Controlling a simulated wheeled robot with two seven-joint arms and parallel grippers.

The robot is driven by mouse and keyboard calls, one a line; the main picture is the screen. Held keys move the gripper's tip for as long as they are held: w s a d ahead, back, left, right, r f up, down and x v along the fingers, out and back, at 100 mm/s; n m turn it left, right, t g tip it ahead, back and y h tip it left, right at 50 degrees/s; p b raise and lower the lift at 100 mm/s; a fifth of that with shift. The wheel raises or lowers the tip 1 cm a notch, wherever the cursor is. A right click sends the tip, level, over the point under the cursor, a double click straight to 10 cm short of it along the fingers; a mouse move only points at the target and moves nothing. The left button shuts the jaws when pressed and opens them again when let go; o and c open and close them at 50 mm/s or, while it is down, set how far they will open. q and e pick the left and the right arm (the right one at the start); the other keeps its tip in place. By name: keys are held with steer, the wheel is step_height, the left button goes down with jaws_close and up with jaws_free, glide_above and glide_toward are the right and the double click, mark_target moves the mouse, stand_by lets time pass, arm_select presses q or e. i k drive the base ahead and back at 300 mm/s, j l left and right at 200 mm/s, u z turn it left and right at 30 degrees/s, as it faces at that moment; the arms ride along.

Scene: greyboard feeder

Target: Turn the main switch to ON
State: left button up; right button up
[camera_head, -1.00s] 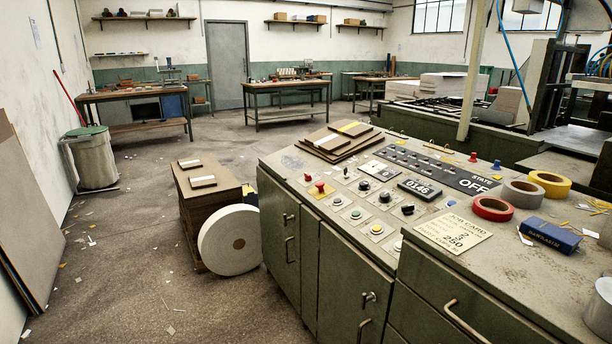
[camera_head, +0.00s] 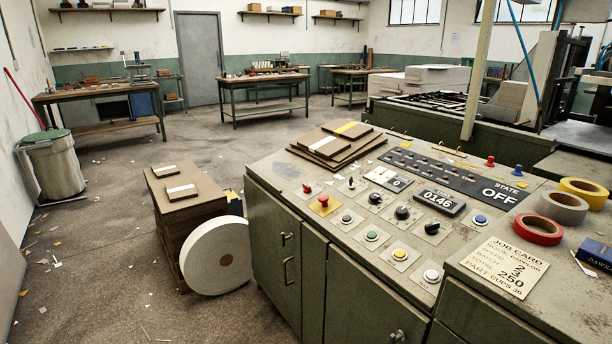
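The control panel (camera_head: 289,205) is the sloped top of a green cabinet and fills the middle right. Its state display (camera_head: 497,195) reads OFF. A small red switch (camera_head: 307,189) sits at the panel's left end, behind a red mushroom button (camera_head: 323,201) on a yellow plate. Black knobs (camera_head: 403,213) and a small lever switch (camera_head: 351,184) are also on the panel. The labels are too small to read, so I cannot tell which one is the main switch. Neither gripper is in view.
Stacked boards (camera_head: 336,143) lie at the panel's back left. Tape rolls (camera_head: 538,229) and a job card (camera_head: 497,267) lie on the right. A loaded pallet (camera_head: 188,206) and a white roll (camera_head: 215,255) stand left of the cabinet. Open floor lies farther left.

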mark_target(307, 189)
steer(key=i+j+z, duration=0.1)
steer(key=i+j, duration=0.2)
steer(key=i+j+z, duration=0.1)
steer(key=i+j, duration=0.15)
steer(key=i+j+z, duration=0.1)
steer(key=i+j, duration=0.15)
steer(key=j, duration=0.15)
steer(key=i+j+z, duration=0.1)
steer(key=i+j, duration=0.15)
steer(key=j, duration=0.15)
steer(key=i+j, duration=0.25)
steer(key=j, duration=0.15)
steer(key=i+j+z, duration=0.25)
steer(key=i+j, duration=0.2)
steer(key=j, duration=0.35)
steer(key=i+j+z, duration=0.1)
steer(key=j, duration=0.3)
steer(key=i, duration=0.1)
